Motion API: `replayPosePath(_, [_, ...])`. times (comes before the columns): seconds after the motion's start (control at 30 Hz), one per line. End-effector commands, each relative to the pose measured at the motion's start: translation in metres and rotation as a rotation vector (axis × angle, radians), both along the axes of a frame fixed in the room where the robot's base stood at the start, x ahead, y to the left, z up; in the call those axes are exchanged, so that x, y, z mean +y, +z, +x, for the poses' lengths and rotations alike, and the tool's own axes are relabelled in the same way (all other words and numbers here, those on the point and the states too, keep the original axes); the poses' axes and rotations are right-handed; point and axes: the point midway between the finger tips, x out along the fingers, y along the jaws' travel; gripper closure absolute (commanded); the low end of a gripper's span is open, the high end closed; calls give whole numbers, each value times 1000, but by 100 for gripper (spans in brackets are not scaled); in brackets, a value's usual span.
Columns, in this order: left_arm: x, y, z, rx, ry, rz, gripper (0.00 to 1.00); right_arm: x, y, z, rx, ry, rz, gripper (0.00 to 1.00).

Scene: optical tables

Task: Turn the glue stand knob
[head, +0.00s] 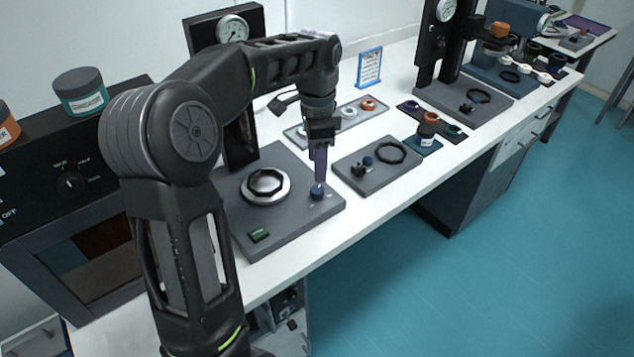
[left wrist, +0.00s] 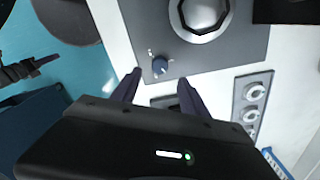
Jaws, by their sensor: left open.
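The glue stand (head: 284,221) is a dark grey plate on the white bench, with a round metal holder (head: 266,186) on it. Its small blue knob (head: 318,192) is near the plate's right corner. My left gripper (head: 319,180) points down right above the knob in the head view. In the left wrist view the knob (left wrist: 160,67) shows beyond the tips and between the two fingers of the left gripper (left wrist: 160,76), which are apart with nothing held. Whether a finger touches the knob cannot be told.
A grey plate with a black ring (head: 391,152) lies just right of the stand. A tray with metal and copper rings (head: 349,112) lies behind it. A black upright with a gauge (head: 233,30) rises at the back. A dark oven-like box (head: 70,184) stands at the left.

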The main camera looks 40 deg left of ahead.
Motion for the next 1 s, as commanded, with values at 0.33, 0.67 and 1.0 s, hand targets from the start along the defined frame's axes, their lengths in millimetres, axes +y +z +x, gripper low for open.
replayPosePath(0.33, [0,-43,-1,4,1,0,48,0,3,0,-1,1,0,100])
replayPosePath(0.67, [0,-76,-1,1,1,1,48,0,5,0,0,1,0,100])
replayPosePath(1.0, [0,-76,0,0,1,0,56,0,5,0,0,1,0,100])
